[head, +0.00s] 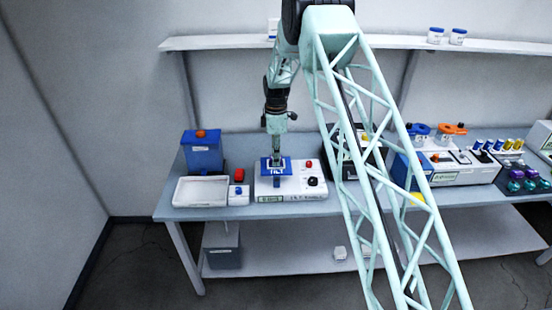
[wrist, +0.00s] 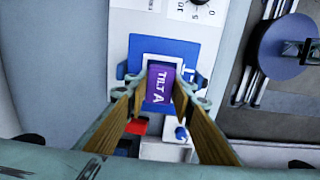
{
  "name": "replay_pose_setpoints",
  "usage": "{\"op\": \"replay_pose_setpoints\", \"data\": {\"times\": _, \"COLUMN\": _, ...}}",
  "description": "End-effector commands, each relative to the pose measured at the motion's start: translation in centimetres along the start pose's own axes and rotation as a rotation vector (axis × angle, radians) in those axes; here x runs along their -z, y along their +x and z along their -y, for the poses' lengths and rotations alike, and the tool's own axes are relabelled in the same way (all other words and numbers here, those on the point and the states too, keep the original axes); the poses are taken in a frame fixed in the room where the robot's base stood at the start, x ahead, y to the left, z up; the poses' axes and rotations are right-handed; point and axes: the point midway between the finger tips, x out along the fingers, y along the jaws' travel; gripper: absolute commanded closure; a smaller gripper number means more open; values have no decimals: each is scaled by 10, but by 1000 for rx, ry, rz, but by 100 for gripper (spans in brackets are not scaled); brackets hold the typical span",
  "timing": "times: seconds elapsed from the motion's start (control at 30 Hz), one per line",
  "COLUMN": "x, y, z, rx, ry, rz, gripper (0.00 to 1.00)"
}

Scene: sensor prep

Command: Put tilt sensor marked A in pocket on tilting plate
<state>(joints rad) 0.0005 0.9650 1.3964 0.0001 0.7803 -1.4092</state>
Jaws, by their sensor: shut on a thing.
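The tilt sensor marked A (wrist: 160,84) is a purple block with white lettering "TILT A" in the wrist view. My gripper (wrist: 163,94) has its two fingers closed on the sides of it. The blue tilting plate (wrist: 134,58) lies behind the sensor, with a pale square pocket area around it. I cannot tell whether the sensor is above the pocket or partly in it. In the head view, my gripper (head: 276,155) points down over the blue plate (head: 286,168) on the white device (head: 290,184); the sensor is hard to make out there.
A white tray (head: 201,191) and a blue bin (head: 203,157) stand left of the device. A dark device stands close at right. Several colored parts fill the far right bench.

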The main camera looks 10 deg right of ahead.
Motion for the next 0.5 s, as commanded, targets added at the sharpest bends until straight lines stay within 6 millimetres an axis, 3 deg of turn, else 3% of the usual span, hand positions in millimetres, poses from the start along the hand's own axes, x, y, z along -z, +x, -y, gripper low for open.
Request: {"op": "replay_pose_setpoints", "data": {"times": 0.5, "x": 0, "y": 5, "z": 0, "rx": 0, "ry": 0, "rz": 0, "gripper": 89}}
